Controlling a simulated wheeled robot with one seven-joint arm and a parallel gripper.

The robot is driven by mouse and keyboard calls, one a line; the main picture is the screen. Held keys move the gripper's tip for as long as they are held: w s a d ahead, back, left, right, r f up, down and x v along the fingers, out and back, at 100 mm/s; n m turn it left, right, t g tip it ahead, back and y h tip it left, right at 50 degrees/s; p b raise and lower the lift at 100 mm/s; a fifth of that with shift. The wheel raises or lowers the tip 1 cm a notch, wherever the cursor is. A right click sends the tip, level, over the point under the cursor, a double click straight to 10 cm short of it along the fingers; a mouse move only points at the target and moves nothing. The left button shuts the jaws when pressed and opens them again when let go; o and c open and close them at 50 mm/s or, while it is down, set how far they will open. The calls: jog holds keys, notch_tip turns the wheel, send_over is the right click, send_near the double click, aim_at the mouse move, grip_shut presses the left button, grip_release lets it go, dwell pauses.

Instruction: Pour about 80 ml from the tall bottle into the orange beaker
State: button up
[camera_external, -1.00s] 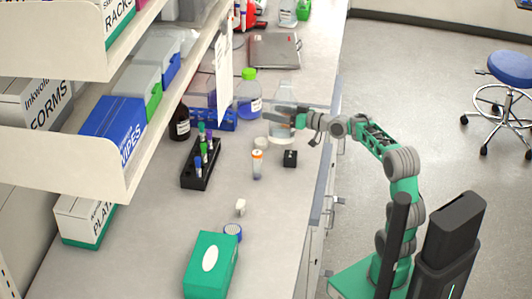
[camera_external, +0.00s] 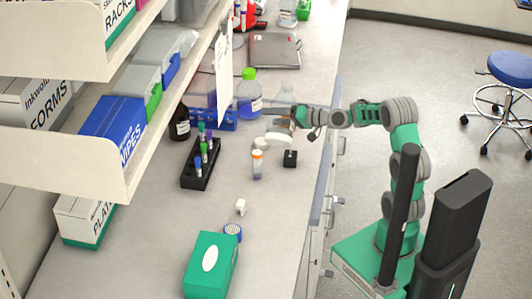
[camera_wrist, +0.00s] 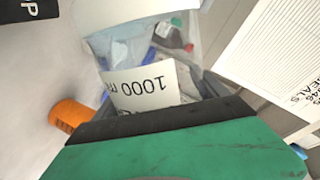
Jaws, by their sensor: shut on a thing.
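My gripper (camera_external: 297,118) is shut on a large clear vessel (camera_external: 283,97), which I take for the tall bottle, and holds it over the bench. In the wrist view the vessel (camera_wrist: 182,78) has a white label reading 1000 ml, upside down. It looks tilted, with a pale round part (camera_external: 278,140) low down. I cannot tell its mouth or liquid level. I make out no orange beaker for certain. A small vial (camera_external: 257,165) with an orange cap stands below the vessel. An orange cylinder (camera_wrist: 70,114) shows at the left in the wrist view.
A small black block (camera_external: 290,158) is close by the vial. A green-capped bottle (camera_external: 249,97) stands behind, left of the vessel. A black tube rack (camera_external: 200,168) and a brown bottle (camera_external: 180,124) are left.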

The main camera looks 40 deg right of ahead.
jog(key=m+p, duration=0.1)
jog(key=p, duration=0.1)
jog(key=s+a+f+m+g+p, duration=0.1)
jog(key=shift+f+y+p, duration=0.2)
jog(key=shift+y+p, duration=0.1)
jog(key=shift+p, duration=0.05)
jog(key=shift+w+d+f+m+g+p, duration=0.15)
jog(key=shift+f+m+p, duration=0.15)
jog(key=shift+f+m, duration=0.25)
jog(key=shift+w+d+f+m+g+p, duration=0.15)
jog(key=shift+f+m+p, duration=0.15)
jog(key=shift+m, duration=0.45)
jog(key=shift+s+a+f+m+y, duration=0.1)
jog(key=shift+f+m+y, duration=0.15)
jog(key=shift+m+y, duration=0.05)
jog(key=shift+r+p, duration=0.2)
jog(key=shift+p, duration=0.2)
jog(key=shift+r+m+g+p, duration=0.3)
jog(key=shift+r+m+p, duration=0.35)
jog(key=shift+p, duration=0.3)
jog(key=shift+s+a+r+y, duration=0.2)
jog(key=shift+s+a+y, duration=0.1)
jog(key=shift+s+a, duration=0.1)
jog(key=shift+w+r+m+p, duration=0.1)
jog(key=shift+r+m+p, duration=0.25)
jog(key=shift+p, duration=0.4)
dwell(1.2)
